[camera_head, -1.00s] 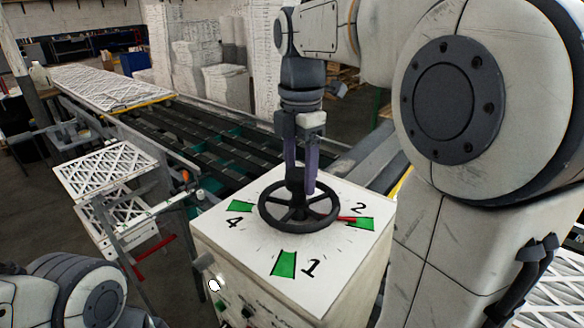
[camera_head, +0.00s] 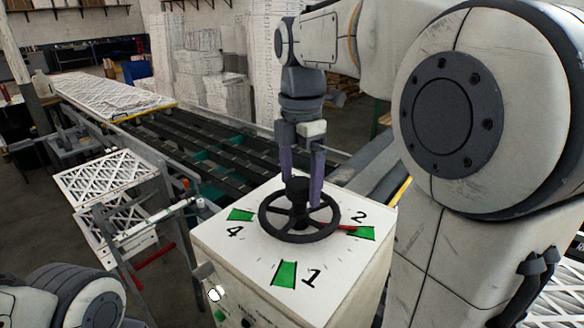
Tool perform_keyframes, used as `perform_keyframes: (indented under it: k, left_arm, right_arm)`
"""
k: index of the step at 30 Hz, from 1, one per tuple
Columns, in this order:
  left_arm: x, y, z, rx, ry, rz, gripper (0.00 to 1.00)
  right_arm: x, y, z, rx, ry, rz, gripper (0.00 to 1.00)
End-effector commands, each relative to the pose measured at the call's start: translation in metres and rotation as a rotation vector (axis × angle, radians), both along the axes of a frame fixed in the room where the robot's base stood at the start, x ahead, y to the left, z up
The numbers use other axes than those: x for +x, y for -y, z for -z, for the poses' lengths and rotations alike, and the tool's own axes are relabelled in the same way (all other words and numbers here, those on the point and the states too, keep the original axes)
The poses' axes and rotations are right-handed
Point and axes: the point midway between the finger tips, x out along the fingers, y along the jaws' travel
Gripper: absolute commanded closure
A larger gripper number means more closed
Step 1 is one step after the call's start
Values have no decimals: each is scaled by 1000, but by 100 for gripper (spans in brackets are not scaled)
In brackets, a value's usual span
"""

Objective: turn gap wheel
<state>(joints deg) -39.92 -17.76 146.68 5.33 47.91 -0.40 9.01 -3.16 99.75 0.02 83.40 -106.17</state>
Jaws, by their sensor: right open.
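The gap wheel (camera_head: 270,226) is a dark spoked handwheel lying flat on top of a white box (camera_head: 222,261). The box top carries green marks, with the numbers 1, 2 and 4 readable. A red pointer (camera_head: 346,227) reaches from the wheel to the green mark (camera_head: 362,233) by the 2. My right gripper (camera_head: 301,186) points down over the wheel's middle. Its fingers are apart, one on each side of the dark hub, and I cannot tell whether they touch it. My left gripper is out of view; part of my left arm shows at the lower left.
A roller conveyor (camera_head: 195,146) runs behind the box. A filter panel (camera_head: 108,92) lies at its far left end. White lattice filters (camera_head: 105,180) sit on a rack at the left. Stacked white material (camera_head: 222,90) stands at the back.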

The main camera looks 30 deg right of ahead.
Motion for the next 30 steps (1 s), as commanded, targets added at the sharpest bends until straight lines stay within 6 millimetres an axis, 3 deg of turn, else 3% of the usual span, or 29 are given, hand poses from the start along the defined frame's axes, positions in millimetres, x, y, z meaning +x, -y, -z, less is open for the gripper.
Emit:
perform_keyframes:
  k: [5,12,18,30]
  left_arm:
    - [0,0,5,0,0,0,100]
    - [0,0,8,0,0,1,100]
    - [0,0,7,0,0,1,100]
    - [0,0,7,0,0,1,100]
  right_arm:
    - [1,0,-19,-1,5,0,6]
    - [2,0,-65,0,5,0,6]
    - [1,0,-92,0,2,-1,6]
    - [0,0,-103,0,1,-1,6]
